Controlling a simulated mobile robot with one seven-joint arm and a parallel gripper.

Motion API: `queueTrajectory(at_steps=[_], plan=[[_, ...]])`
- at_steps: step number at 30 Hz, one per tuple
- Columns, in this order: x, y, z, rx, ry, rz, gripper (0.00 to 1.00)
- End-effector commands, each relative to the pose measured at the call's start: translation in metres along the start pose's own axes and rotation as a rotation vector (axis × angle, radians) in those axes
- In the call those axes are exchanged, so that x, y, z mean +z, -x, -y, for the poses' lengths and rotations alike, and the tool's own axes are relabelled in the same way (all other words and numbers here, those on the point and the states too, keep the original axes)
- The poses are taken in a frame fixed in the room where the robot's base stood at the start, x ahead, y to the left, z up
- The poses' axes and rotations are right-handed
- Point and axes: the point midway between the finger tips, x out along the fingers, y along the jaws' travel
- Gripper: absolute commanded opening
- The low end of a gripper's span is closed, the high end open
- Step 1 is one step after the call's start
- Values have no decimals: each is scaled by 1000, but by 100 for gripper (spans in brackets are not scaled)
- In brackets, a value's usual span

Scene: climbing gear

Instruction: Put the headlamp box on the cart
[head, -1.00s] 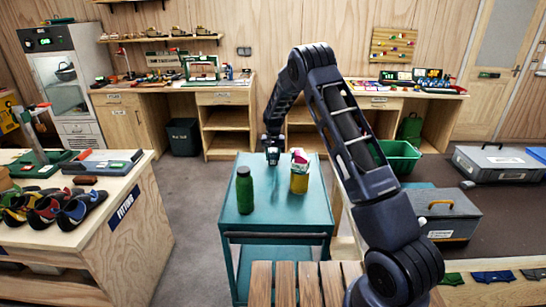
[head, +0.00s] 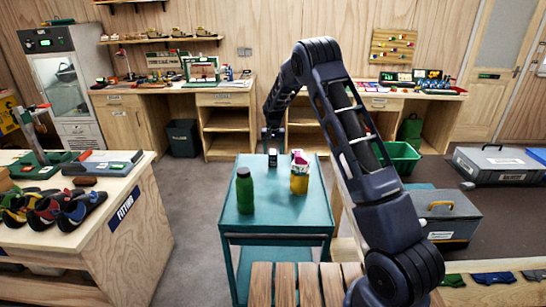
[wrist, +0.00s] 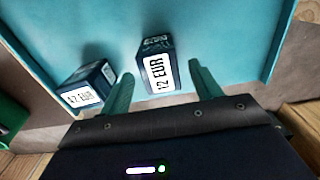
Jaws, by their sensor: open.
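A small dark box with a white "12 EUR" label (head: 272,158) stands on the teal cart (head: 265,212), near its far edge. I take it to be the headlamp box; its product name is not readable. In the wrist view the box (wrist: 157,66) stands on the cart top, ahead of and between my spread fingers. My gripper (head: 272,134) is open and empty just above the box, and a gap shows between them. A second dark box with a "47 EUR" label (wrist: 88,88) stands to the left in the wrist view.
A green bottle (head: 245,190) and a yellow tin (head: 299,175) stand on the cart. A slatted wooden surface (head: 285,285) is in front. A green crate (head: 400,158) and a grey toolbox (head: 440,215) are at right.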

Motion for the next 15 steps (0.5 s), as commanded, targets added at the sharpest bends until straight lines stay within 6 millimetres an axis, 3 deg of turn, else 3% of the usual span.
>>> queueTrajectory(at_steps=[6, 15], plan=[[-1, 44, 0, -1, 1, -3, 63], [0, 74, 0, 0, 1, 0, 63]])
